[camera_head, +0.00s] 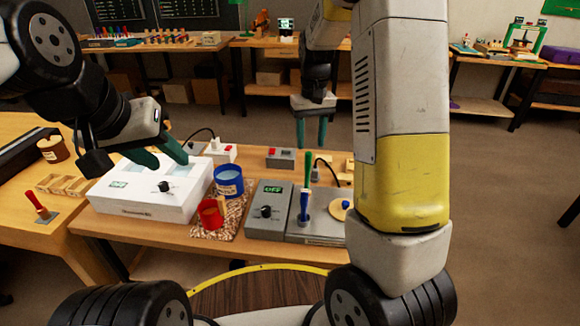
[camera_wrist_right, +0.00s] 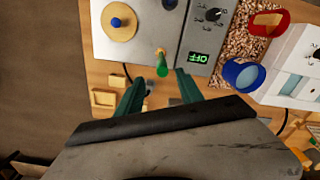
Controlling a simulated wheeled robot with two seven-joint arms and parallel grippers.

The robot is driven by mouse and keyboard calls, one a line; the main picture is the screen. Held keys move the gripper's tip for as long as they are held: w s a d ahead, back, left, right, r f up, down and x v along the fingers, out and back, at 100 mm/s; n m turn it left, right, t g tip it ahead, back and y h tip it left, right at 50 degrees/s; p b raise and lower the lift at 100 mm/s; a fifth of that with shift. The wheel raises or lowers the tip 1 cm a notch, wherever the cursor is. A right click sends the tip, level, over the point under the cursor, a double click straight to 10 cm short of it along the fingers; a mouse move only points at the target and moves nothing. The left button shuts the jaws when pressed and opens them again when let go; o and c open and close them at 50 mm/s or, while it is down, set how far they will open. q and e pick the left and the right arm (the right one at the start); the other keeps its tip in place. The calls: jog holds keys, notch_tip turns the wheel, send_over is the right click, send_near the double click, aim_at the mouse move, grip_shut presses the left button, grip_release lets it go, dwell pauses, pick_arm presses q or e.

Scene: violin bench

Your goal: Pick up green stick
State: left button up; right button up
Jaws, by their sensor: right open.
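The green stick (camera_head: 308,170) stands nearly upright over a blue part (camera_head: 304,205) on a grey device at the front of the bench. In the right wrist view the green stick (camera_wrist_right: 162,69) shows end-on, with a tan piece behind it. My right gripper (camera_head: 312,142) is open and points down, above and behind the stick in the head view. In the wrist view its fingertips (camera_wrist_right: 158,82) lie either side of the stick's line, with nothing held. My left gripper (camera_head: 168,158) is open and empty above the white box.
A white box (camera_head: 130,200) with a dial stands at left. A red cup (camera_head: 211,214) and blue pot (camera_head: 229,180) sit close to the stick's left. A grey OFF box (camera_head: 268,205) stands beside the stick. A round tan disc (camera_wrist_right: 114,22) with a blue knob is nearby.

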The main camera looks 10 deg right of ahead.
aim_at(308, 162)
jog(key=shift+w+a+f, duration=0.1)
jog(key=shift+w+f, duration=0.1)
jog(key=shift+f, duration=0.6)
jog(key=f, duration=0.6)
jog(key=shift+s+a+f, duration=0.15)
jog(key=shift+s+f, duration=0.1)
jog(key=shift+f, duration=0.05)
grip_shut()
